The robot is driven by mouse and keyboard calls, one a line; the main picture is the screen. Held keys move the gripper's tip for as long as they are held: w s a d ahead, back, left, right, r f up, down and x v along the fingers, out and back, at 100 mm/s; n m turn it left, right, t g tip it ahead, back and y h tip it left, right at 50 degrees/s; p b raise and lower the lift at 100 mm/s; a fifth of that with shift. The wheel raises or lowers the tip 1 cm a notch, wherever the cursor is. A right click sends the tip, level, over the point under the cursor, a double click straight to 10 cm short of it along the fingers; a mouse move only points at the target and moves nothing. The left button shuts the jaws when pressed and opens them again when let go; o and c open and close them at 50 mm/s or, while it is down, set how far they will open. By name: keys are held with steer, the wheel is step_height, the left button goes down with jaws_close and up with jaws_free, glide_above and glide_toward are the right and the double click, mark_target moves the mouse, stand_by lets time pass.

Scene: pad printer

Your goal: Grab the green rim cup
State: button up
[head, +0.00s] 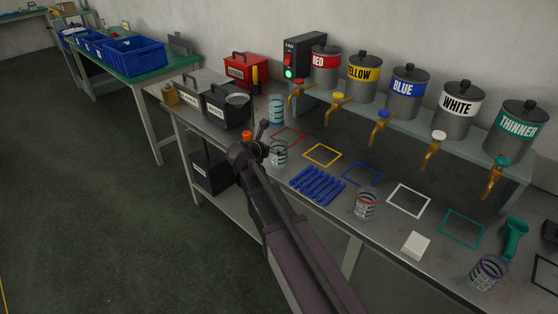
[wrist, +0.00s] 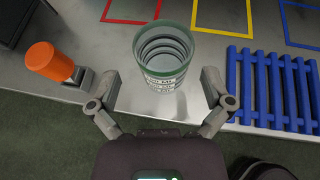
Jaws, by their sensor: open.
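The green rim cup (wrist: 163,52) stands upright on the metal table in the wrist view. It is a clear cup with dark rings and printed marks. My gripper (wrist: 161,82) is open, with one finger on each side of the cup's near side, and I cannot tell whether either touches it. In the head view my gripper (head: 259,140) is beside a cup (head: 278,154) at the table's front edge. My arm hides part of that area.
A blue rack (head: 318,186) lies right of the cup. An orange-capped object (wrist: 50,62) is at the left. Other cups stand behind (head: 276,109) and further right (head: 366,204). Coloured square outlines mark the table. Labelled dispensers with taps line the back shelf.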

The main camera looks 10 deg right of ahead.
mark_target(283, 146)
steer(key=shift+x, duration=0.85)
steer(key=shift+b+x, duration=1.2)
steer(key=shift+x, duration=0.75)
steer(key=shift+w+d+f, duration=0.3)
steer(key=shift+d+f, duration=0.05)
steer(key=shift+d, duration=0.15)
steer(key=c, duration=0.9)
